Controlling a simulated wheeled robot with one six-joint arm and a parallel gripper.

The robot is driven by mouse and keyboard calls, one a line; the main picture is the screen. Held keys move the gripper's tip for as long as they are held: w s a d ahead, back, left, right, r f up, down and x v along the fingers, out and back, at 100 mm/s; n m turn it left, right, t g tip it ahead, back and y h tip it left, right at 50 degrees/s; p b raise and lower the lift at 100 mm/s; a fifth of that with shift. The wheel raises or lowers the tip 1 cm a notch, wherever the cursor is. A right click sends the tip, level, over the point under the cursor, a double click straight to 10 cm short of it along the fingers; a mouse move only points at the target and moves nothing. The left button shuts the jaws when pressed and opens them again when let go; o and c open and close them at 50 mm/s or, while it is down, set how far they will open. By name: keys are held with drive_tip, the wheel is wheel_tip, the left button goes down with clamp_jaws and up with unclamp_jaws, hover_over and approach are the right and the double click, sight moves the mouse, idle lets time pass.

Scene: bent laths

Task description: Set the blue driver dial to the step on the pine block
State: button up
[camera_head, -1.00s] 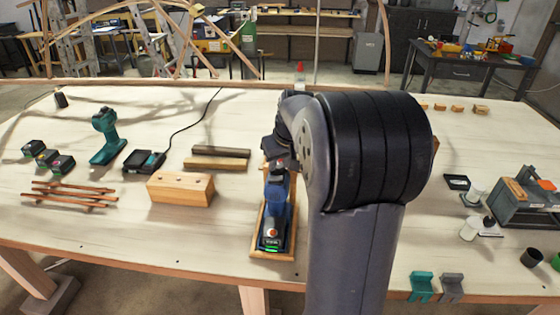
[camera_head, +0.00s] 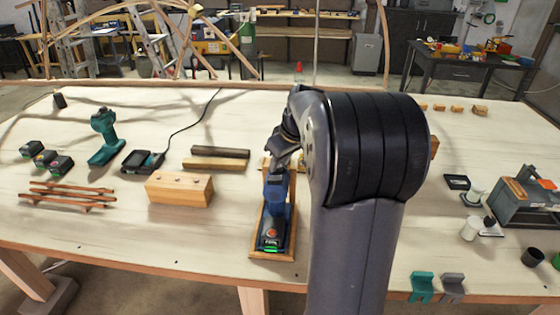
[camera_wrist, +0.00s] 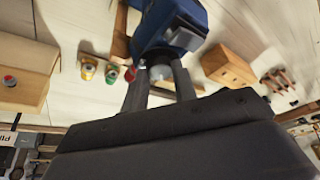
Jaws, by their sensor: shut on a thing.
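The blue driver (camera_head: 276,188) stands upright in a wooden holder (camera_head: 259,251), its battery foot towards the table's front edge. In the wrist view its blue body (camera_wrist: 172,25) is close above the fingers. My gripper (camera_wrist: 160,85) is shut on the grey dial (camera_wrist: 160,72) at the driver's end, one finger on each side. In the head view my gripper (camera_head: 278,160) is at the driver's top, partly hidden by my arm. The dial's marks cannot be read. The pine block (camera_head: 180,190) lies left of the driver, with small dark spots on top; no step mark is legible.
Two wood strips (camera_head: 217,163) lie behind the pine block. A teal drill (camera_head: 104,140), a charger (camera_head: 142,161), several batteries (camera_head: 45,158) and bent laths (camera_head: 66,195) are at left. A grey toolbox (camera_head: 525,208) is at right. The table's front left is clear.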

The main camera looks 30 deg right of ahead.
drive_tip(key=o, duration=1)
drive_tip(key=v, duration=1.1)
drive_tip(key=shift+b, duration=0.35)
drive_tip(key=shift+f, duration=0.2)
drive_tip(key=x, duration=1)
drive_tip(key=shift+w+a+f+p, duration=0.1)
drive_tip(key=shift+w+f+p, duration=0.2)
drive_tip(key=shift+p, duration=0.1)
drive_tip(key=shift+s+m+h, duration=0.1)
drive_tip(key=shift+m+h, duration=0.2)
drive_tip(key=shift+m, duration=0.3)
